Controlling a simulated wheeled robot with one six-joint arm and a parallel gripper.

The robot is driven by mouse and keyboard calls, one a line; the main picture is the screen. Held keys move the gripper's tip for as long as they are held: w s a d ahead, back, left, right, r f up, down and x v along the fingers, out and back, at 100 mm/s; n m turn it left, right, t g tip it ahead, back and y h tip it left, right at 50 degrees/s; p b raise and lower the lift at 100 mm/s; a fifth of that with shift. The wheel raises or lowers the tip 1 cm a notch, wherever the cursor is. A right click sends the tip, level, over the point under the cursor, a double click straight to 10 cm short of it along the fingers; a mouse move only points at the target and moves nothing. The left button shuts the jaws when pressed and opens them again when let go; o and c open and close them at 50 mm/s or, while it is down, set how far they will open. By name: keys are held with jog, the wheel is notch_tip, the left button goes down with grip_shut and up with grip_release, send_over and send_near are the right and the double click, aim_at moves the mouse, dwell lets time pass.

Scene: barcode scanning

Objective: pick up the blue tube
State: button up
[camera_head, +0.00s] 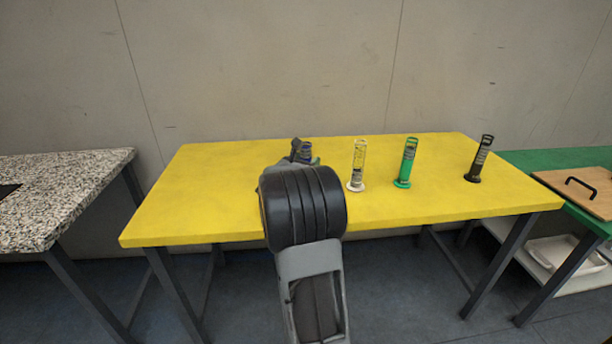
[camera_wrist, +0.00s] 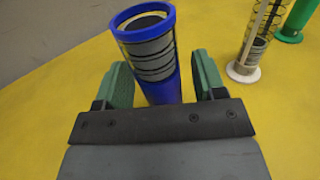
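The blue tube (camera_wrist: 162,88) stands between my gripper's two green fingers in the wrist view. It has a blue rim and a grey banded middle. My gripper (camera_wrist: 160,76) is open around it, with a narrow gap showing between the tube and the right finger. The left finger is very close to the tube; whether it touches is hard to tell. The tube's lower end is hidden behind the gripper body. In the head view my arm covers most of the tube and the gripper.
A cream-and-yellow tube (camera_head: 358,166), a green tube (camera_head: 406,163) and a black tube (camera_head: 480,159) stand to the right on the yellow table (camera_head: 220,200). The table's left part is clear. A speckled table (camera_head: 62,190) is at left, a green table (camera_head: 540,160) at right.

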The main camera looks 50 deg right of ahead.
grip_shut()
dwell(0.4)
jog(key=shift+r, duration=0.1)
